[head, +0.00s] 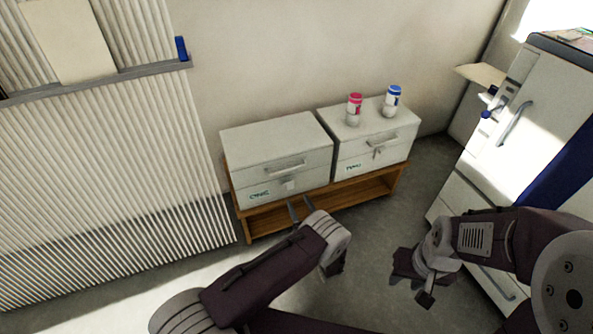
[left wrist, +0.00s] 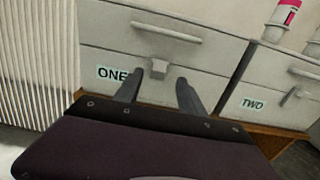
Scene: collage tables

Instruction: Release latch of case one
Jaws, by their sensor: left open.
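Case one (head: 277,160) is a light grey box with a handle and a green "ONE" label, on the left of a low wooden stand. Its latch (head: 288,184) is a small grey block below the handle. In the left wrist view the latch (left wrist: 157,73) sits just beyond and between the fingertips. My left gripper (head: 299,205) is open and empty in front of case one, and its two dark fingers (left wrist: 160,80) point at the case front. They look apart from the latch. My right gripper (head: 412,283) hangs at the lower right, away from the cases.
Case two (head: 375,148), labelled "TWO", stands right of case one, with a red-capped bottle (head: 354,108) and a blue-capped bottle (head: 392,99) on top. The wooden stand (head: 340,198) is beneath both. A ribbed panel (head: 110,170) is at left, a white cabinet (head: 510,130) at right.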

